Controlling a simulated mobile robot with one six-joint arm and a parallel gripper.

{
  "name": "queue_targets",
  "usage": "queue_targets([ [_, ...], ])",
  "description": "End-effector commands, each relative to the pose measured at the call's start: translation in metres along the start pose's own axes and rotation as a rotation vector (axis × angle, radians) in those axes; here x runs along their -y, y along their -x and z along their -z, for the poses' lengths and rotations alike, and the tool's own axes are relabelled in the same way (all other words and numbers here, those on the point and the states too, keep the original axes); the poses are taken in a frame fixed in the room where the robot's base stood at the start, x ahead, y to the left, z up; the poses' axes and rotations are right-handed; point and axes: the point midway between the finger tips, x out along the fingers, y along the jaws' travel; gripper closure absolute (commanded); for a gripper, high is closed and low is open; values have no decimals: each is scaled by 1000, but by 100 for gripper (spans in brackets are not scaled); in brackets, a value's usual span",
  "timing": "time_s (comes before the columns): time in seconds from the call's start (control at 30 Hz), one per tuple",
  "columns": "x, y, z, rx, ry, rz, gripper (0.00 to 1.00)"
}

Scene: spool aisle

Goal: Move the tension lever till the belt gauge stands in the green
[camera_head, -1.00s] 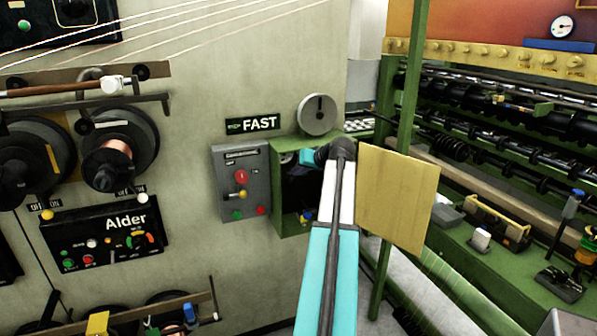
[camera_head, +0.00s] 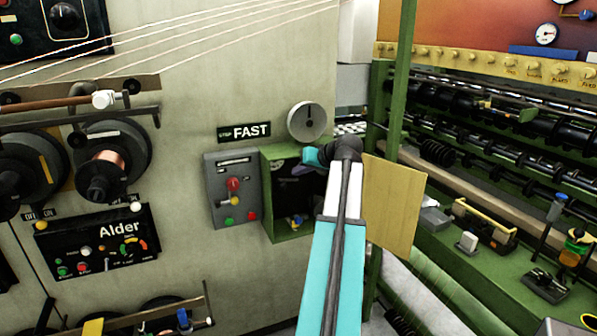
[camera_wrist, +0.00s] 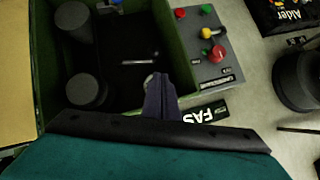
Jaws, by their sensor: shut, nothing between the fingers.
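An open green box (camera_head: 268,205) is fixed to the wall, and it fills the upper left of the wrist view (camera_wrist: 184,62). Inside it the wrist view shows two dark cylinders, a large one (camera_wrist: 73,22) and a lower one (camera_wrist: 86,90), and a thin pale rod (camera_wrist: 140,62), which may be the tension lever. My gripper (camera_wrist: 160,80) is shut and empty, its dark fingers at the box's opening close to the rod; I cannot tell whether they touch. A round grey dial (camera_head: 307,121) with a dark mark sits above the box. I see no green on it, and cannot tell if it is the belt gauge.
The box's yellowish door (camera_head: 392,207) stands open to the right, beside a green post (camera_head: 400,85). A grey control box (camera_head: 232,188) with coloured buttons adjoins on the left. The Alder panel (camera_head: 98,243) and spools (camera_head: 108,150) are farther left. Machinery rollers (camera_head: 470,110) fill the right.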

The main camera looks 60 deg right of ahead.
Motion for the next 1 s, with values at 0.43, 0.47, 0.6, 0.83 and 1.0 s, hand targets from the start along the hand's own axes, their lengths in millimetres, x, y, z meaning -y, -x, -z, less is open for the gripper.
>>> queue_targets([
  [0.43, 4, 4, 0, 1, 2, 2, 100],
  [0.47, 4, 4, 0, 1, 1, 2, 100],
  [0.6, 4, 4, 0, 1, -22, 2, 100],
  [0.83, 12, 5, 12, -47, -204, 37, 100],
  [1.0, 44, 12, 28, -131, -467, 182, 100],
])
